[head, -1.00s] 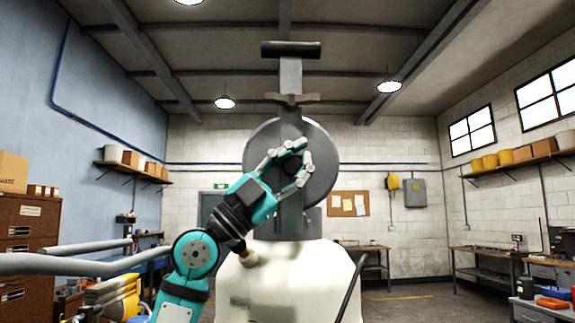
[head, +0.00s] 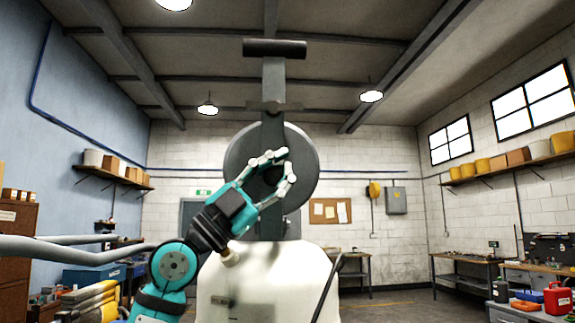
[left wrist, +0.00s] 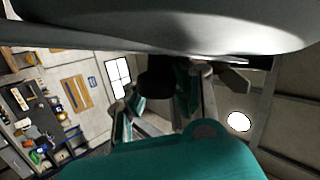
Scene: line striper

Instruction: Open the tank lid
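The cream tank (head: 265,285) stands at the lower middle of the head view. Above it a large round grey disc, which looks like the tank lid (head: 302,172), stands upright, face towards me. A grey upright bar with a dark crosspiece (head: 275,48) runs in front of it. My left gripper (head: 288,166) is in front of the disc and bar, fingers curved with a gap between the tips. In the left wrist view a dark part shows between the fingers (left wrist: 160,108); contact cannot be told. A grey curved surface fills the top there. My right gripper is out of view.
Grey tubes (head: 60,255) reach in from the left, near my left arm. Shelves (head: 118,178) hang on the side walls. A workbench (head: 465,262) and a red can (head: 557,298) are at the right. Open floor shows right of the tank.

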